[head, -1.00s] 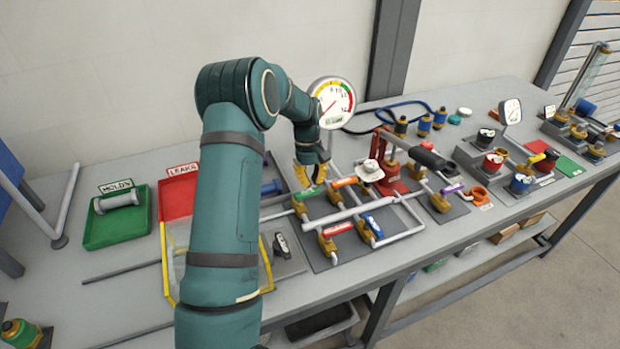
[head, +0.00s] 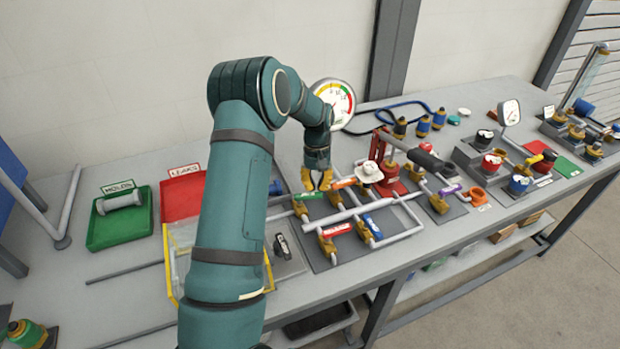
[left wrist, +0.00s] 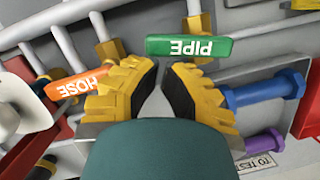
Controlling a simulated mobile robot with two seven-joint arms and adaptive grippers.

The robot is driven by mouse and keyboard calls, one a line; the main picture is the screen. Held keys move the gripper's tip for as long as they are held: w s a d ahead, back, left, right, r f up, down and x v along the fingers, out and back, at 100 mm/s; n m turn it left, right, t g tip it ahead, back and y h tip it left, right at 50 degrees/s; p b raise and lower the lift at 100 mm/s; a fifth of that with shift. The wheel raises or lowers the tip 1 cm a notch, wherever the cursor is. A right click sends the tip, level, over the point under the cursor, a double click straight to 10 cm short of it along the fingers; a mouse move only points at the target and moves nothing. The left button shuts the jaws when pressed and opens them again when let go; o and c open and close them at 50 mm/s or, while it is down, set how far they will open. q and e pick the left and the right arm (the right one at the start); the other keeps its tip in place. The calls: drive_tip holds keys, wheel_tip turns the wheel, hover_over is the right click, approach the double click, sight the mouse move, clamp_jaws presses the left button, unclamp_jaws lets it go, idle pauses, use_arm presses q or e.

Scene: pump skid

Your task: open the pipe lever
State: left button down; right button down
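The pipe lever is a green handle (head: 308,194) on a brass valve in the middle of the bench. In the left wrist view its label PIPE (left wrist: 188,46) reads upside down, just beyond my fingertips. My left gripper (head: 318,185) points down above and beside this handle. In the left wrist view the yellow fingers (left wrist: 160,70) are apart with a narrow gap and nothing between them. I cannot tell whether a fingertip touches the handle. My right gripper is not in view.
The orange HOSE lever (head: 343,182) is close beside the left gripper. Red (head: 337,229) and blue (head: 373,227) levers sit nearer the bench edge. A white knob (head: 369,172) and red pump (head: 386,168) stand to the right. Behind stands a round gauge (head: 345,97).

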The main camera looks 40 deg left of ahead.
sight(318, 198)
use_arm(q)
drive_tip(key=m, duration=0.1)
drive_tip(key=d+m, duration=0.1)
drive_tip(key=m, duration=0.1)
drive_tip(key=shift+s+d+y+p, duration=0.25)
drive_tip(key=shift+y+p, duration=0.05)
drive_tip(key=shift+p, duration=0.05)
drive_tip(key=m, duration=0.1)
drive_tip(key=d+m, duration=0.1)
drive_tip(key=shift+s+m+g+y, duration=0.3)
drive_tip(key=shift+s, duration=0.1)
drive_tip(key=m, duration=0.1)
drive_tip(key=s+d+m, duration=0.1)
drive_tip(key=shift+m+y+p, duration=0.4)
drive_tip(key=shift+s+d+m+y, duration=0.2)
drive_tip(key=shift+s+m, duration=0.15)
drive_tip(key=shift+m, duration=0.45)
drive_tip(key=shift+s+d+m+y, duration=0.2)
drive_tip(key=shift+s+m, duration=0.15)
drive_tip(key=shift+m, duration=0.45)
drive_tip(key=shift+a, duration=0.25)
drive_tip(key=shift+s+a, duration=0.15)
drive_tip(key=shift+a, duration=0.5)
